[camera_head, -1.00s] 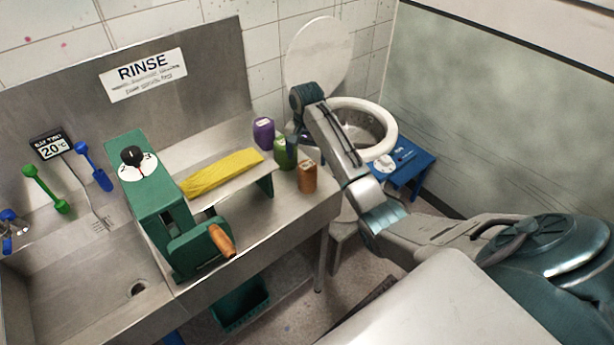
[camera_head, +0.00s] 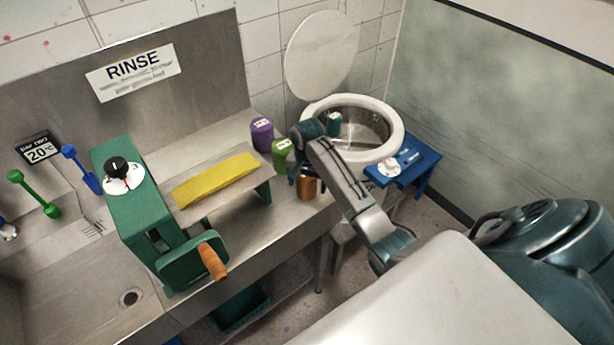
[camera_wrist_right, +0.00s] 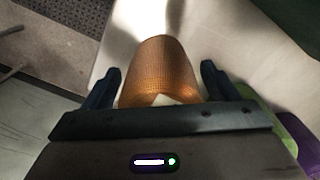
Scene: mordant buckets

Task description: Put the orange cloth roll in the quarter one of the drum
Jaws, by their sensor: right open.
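The orange cloth roll (camera_head: 307,187) stands upright near the right end of the steel counter, partly hidden by my right arm in the head view. In the right wrist view the orange roll (camera_wrist_right: 158,65) lies between the two dark fingers of my right gripper (camera_wrist_right: 161,70). The fingers are open, with a gap visible on each side of the roll. The drum (camera_head: 398,135) is a round white-rimmed tub behind my arm, with its lid raised. A dark green roll (camera_head: 334,122) shows inside it. The drum's quarter markings cannot be read. My left gripper is not in view.
A purple roll (camera_head: 262,134) and a green roll (camera_head: 282,155) stand close beside the orange one. A yellow cloth (camera_head: 215,180) lies on a stand beside the green cranked machine (camera_head: 140,205).

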